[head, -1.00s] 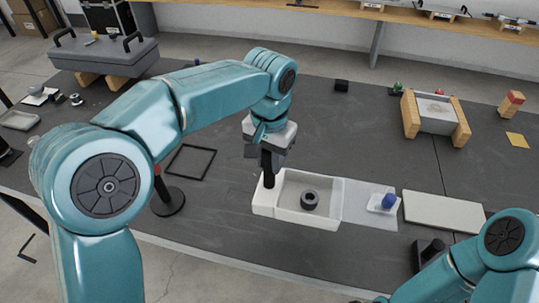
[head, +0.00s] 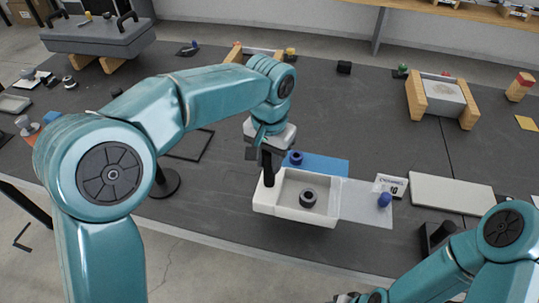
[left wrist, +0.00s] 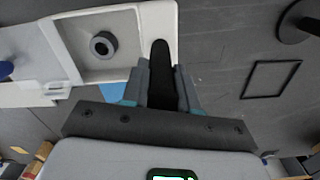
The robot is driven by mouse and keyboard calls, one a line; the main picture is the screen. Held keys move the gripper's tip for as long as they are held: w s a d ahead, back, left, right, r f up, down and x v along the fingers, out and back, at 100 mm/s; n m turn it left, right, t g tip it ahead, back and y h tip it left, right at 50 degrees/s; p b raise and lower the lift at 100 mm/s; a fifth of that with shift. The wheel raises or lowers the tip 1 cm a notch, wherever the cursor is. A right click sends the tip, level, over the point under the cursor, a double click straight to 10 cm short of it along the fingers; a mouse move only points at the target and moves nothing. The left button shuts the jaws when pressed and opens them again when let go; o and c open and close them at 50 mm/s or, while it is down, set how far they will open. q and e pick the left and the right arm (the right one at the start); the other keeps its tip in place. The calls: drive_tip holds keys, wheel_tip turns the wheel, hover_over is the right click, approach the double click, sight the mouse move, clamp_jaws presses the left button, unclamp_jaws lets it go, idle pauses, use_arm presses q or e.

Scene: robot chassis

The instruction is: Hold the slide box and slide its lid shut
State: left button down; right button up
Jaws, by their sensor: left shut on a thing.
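The slide box (head: 278,207) is white and open-topped, with a dark ring (head: 308,197) inside. Its translucent lid (head: 362,204) extends out from the right end, and most of the box is uncovered. A blue knob (head: 384,200) stands near the lid's far right end. My left gripper (head: 268,168) points down at the box's left end, shut on its black upright grip. In the left wrist view the fingers (left wrist: 162,88) flank this black grip, beside the box rim (left wrist: 158,18). My right arm enters at lower right; its gripper is not visible.
A blue mat (head: 325,165) with a blue ring (head: 296,158) lies just behind the box. A labelled card (head: 391,185) and a white slab (head: 452,193) lie to the right. A black square frame (head: 190,146) lies left. A wooden-ended rig (head: 443,100) stands farther back.

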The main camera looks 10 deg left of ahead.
sight(269, 183)
use_arm(q)
drive_tip(key=shift+f+b, duration=2.25)
drive_tip(key=shift+f, duration=1.7)
drive_tip(key=shift+s+f, duration=0.15)
drive_tip(key=shift+f, duration=0.15)
